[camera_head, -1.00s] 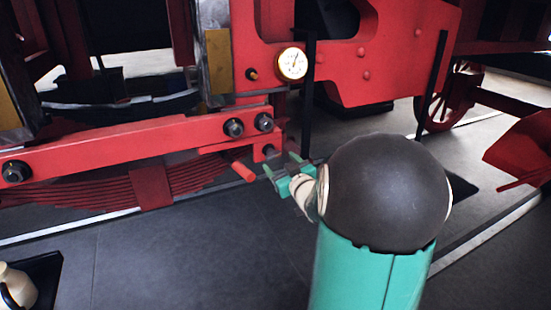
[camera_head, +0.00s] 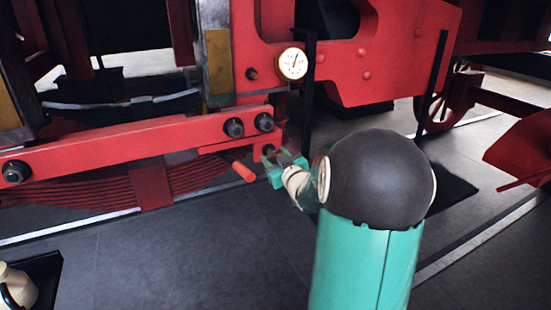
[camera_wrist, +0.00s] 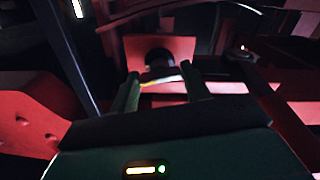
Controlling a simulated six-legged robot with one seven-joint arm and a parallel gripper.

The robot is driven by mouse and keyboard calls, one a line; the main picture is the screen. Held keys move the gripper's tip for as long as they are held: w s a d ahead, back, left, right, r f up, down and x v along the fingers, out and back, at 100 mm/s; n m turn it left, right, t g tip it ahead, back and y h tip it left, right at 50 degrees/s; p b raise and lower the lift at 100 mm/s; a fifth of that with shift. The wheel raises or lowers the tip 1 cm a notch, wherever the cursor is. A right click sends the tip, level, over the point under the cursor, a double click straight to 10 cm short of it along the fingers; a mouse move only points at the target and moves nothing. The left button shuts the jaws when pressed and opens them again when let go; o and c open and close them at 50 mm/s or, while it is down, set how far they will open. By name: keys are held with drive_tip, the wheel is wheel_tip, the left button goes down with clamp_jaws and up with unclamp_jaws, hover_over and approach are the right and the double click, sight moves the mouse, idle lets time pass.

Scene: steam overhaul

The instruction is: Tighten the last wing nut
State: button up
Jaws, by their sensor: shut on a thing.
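My gripper (camera_head: 278,163) is at the dark bolt end (camera_head: 268,150) on the small red bracket, below the right end of the red beam. In the wrist view my gripper (camera_wrist: 163,84) has its two green fingers on either side of a narrow, pale metallic piece (camera_wrist: 162,79). This looks like the wing nut, and the fingers are shut on it. A dark round part (camera_wrist: 158,58) sits just behind it against a red plate. The wing nut's shape is blurred and partly hidden by the fingers. In the head view the nut cannot be made out.
A red rod (camera_head: 242,172) sticks out just left of my gripper. The red beam (camera_head: 130,147) with dark bolts runs above a red leaf spring (camera_head: 80,190). A white gauge (camera_head: 292,63) is above. A cream jug (camera_head: 17,287) stands at lower left. The dark floor in front is clear.

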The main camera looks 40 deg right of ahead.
drive_tip(key=shift+m, duration=1.4)
drive_tip(key=o, duration=1)
drive_tip(key=v, duration=1.4)
drive_tip(key=shift+w, duration=0.1)
